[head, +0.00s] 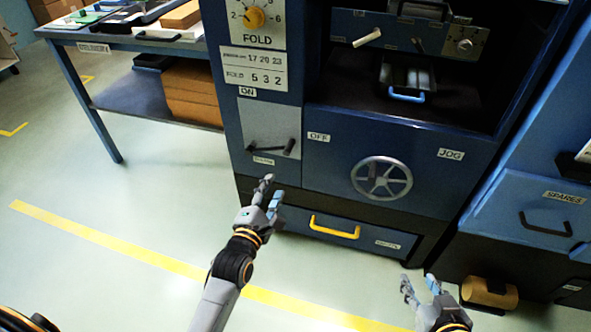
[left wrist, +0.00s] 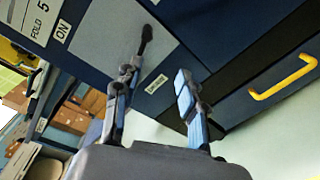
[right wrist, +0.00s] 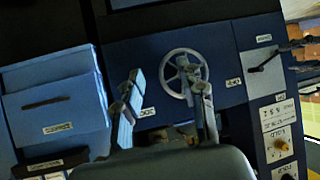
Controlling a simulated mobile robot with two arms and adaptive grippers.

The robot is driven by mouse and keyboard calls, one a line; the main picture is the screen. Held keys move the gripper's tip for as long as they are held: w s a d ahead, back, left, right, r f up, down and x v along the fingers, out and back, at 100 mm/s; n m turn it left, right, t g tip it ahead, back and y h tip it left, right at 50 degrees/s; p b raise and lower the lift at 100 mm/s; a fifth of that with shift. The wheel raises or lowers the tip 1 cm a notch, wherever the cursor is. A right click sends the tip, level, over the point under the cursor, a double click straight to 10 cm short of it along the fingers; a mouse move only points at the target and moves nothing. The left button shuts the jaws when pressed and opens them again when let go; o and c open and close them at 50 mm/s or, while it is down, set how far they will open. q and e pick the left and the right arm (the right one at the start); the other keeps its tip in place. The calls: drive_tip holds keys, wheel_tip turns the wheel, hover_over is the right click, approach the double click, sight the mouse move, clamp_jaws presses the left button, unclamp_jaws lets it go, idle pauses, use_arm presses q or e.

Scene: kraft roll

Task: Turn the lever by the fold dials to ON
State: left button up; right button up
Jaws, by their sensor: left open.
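The black lever (head: 272,149) is on a light grey plate below the FOLD dial (head: 254,18) in the head view. It lies nearly level, with its right end near the OFF label (head: 319,137); the ON label (head: 247,91) is above the plate. The lever also shows in the left wrist view (left wrist: 143,42), just beyond the fingers, and in the right wrist view (right wrist: 264,62). My left gripper (head: 270,190) is open and empty, below the lever and apart from it. My right gripper (head: 422,285) is open and empty, low in front of the cabinet.
A spoked handwheel (head: 382,178) is right of the lever. A drawer with a yellow handle (head: 334,227) is below. A blue SPARES drawer (head: 540,215) stands at the right. A table (head: 135,42) with boxes is at the left.

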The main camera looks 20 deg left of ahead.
sight(289, 149)
use_arm(q)
drive_tip(key=shift+n+t, duration=0.4)
drive_tip(key=shift+n, duration=0.2)
drive_tip(key=w+b, duration=0.1)
drive_tip(key=w, duration=0.3)
drive_tip(key=w+r+b, duration=0.1)
drive_tip(key=w, duration=0.3)
drive_tip(key=w+r+b, duration=0.1)
drive_tip(key=w+b, duration=0.1)
drive_tip(key=w, duration=0.3)
drive_tip(key=shift+w+d, duration=0.1)
drive_tip(key=shift+d, duration=0.05)
drive_tip(key=shift+w, duration=0.4)
use_arm(e)
wheel_tip(289, 149, up, 18)
drive_tip(key=w+a+t+y, duration=0.2)
drive_tip(key=t+y, duration=0.1)
drive_tip(key=t, duration=0.7)
drive_tip(key=shift+a+n+t+y, duration=0.3)
drive_tip(key=shift+a+t+y, duration=0.1)
drive_tip(key=shift+r, duration=0.1)
use_arm(q)
clamp_jaws()
